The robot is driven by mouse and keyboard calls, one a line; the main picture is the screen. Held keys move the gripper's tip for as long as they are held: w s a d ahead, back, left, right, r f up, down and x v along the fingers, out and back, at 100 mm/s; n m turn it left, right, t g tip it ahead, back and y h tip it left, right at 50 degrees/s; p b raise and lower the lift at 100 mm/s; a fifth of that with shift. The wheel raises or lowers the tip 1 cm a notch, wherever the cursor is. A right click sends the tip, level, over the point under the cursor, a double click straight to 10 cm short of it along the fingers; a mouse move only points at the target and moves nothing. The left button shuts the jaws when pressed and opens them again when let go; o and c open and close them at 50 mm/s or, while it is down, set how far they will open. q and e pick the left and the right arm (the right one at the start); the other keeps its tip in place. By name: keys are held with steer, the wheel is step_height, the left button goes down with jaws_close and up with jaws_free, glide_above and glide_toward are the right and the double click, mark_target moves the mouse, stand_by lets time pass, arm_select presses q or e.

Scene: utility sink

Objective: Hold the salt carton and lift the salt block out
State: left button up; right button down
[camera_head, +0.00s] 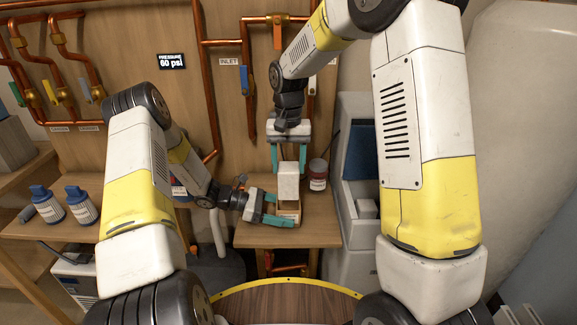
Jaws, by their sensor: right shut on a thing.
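The white salt block (288,181) is upright in my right gripper (289,158), which comes from above and is shut on its upper part. The block's lower end meets the tan salt carton (289,208) on the small wooden table; I cannot tell how much of the block is still inside. My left gripper (275,209) reaches in from the left at carton height. Its teal fingers are apart, one at the carton's far side and one at its near side. I cannot tell whether they press on it. The fingers hide part of the carton.
A grey-white appliance (356,165) is right of the wooden table (322,232). Blue-capped filters (81,205) stand on the left shelf. Copper pipes (207,90) run along the back wall.

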arm_select(q)
steer(key=shift+o, duration=1.2)
steer(key=shift+a, duration=0.1)
